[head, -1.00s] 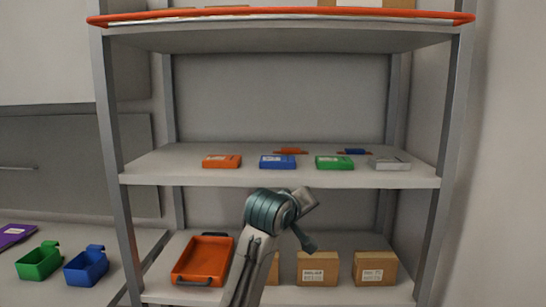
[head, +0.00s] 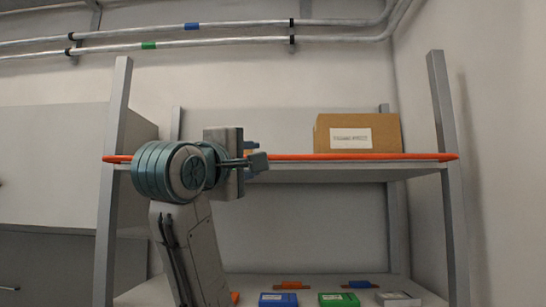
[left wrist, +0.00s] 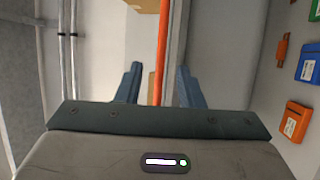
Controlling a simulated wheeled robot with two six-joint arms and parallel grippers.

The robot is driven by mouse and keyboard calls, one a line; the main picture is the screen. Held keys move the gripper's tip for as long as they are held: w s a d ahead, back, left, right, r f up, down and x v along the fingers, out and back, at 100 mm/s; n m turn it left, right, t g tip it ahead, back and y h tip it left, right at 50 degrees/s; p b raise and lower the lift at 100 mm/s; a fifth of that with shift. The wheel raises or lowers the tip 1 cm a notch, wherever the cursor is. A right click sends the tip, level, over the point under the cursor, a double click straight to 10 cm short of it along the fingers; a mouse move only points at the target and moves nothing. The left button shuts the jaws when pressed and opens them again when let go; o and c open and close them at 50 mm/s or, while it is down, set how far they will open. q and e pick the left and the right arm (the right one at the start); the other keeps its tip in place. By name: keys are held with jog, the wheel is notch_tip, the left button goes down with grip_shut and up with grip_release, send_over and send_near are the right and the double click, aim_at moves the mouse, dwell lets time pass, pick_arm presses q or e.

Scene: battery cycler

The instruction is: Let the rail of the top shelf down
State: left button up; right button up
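The orange rail (head: 350,156) runs along the front of the top shelf (head: 340,174), level across the uprights and just above the shelf board. My left gripper (head: 256,163) is in front of the rail's left half, at about its height, and hides part of it. In the left wrist view the rail (left wrist: 161,45) runs upright in the picture, in line with the gap between the two spread blue fingers (left wrist: 157,85). The fingers stand apart on both sides of it, and neither visibly touches it. My right gripper is not in view.
A labelled cardboard box (head: 358,134) stands on the top shelf behind the rail. Green (head: 339,300) and blue (head: 278,299) battery packs sit on the shelf below. Pipes (head: 200,38) cross the wall above. A grey cabinet (head: 50,150) is at left.

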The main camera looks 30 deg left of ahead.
aim_at(270, 157)
pick_arm(q)
jog(key=p+x, duration=0.4)
jog(key=x, duration=0.5)
jog(key=shift+p+x, duration=0.45)
jog(key=shift+x, duration=0.35)
jog(key=shift+f, duration=0.15)
jog(key=shift+c, duration=0.4)
grip_shut()
